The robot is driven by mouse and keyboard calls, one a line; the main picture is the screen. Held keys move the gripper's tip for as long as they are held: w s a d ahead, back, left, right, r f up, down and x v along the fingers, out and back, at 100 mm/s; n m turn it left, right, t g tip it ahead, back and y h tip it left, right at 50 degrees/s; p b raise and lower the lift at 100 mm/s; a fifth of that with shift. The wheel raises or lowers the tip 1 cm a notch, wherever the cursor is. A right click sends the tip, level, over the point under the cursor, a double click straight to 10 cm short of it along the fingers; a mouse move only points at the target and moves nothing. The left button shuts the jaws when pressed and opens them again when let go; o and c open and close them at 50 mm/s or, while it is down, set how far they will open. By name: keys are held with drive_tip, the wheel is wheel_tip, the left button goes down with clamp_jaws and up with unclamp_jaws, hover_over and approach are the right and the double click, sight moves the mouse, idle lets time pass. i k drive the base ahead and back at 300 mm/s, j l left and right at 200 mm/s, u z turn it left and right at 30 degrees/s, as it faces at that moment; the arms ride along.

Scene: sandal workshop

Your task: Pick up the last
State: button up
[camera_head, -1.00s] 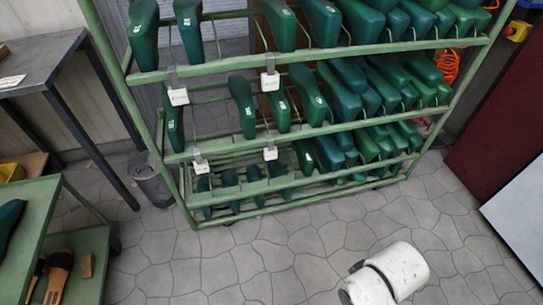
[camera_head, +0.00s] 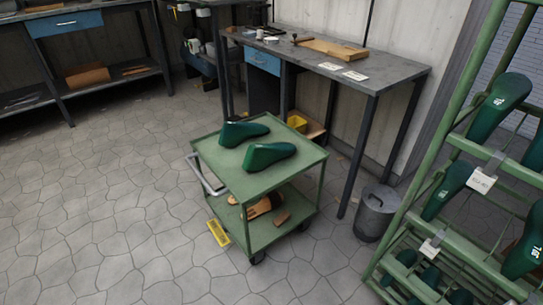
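Two dark green lasts lie on the top shelf of a green trolley (camera_head: 235,182). The farther last (camera_head: 243,132) is at the back left of that shelf. The nearer last (camera_head: 268,155) lies to its right and a little closer to me. The two are apart. More green lasts, such as one near the top (camera_head: 497,105) and one lower down (camera_head: 447,190), hang on the green rack (camera_head: 405,215) at the right edge. My gripper is not in view.
Brown sandals (camera_head: 262,204) lie on the trolley's lower shelf. A yellow tag (camera_head: 219,232) is by its base. A grey workbench (camera_head: 385,72) stands behind, with a metal bin (camera_head: 375,212) right of the trolley. The floor (camera_head: 100,205) is clear at left and front.

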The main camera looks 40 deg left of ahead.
sight(259, 156)
drive_tip(key=i+j+u, duration=0.1)
drive_tip(key=u, duration=0.35)
drive_tip(key=i+j+u, duration=0.15)
drive_tip(key=u, duration=0.35)
drive_tip(key=i+j+u, duration=0.2)
drive_tip(key=u, duration=0.25)
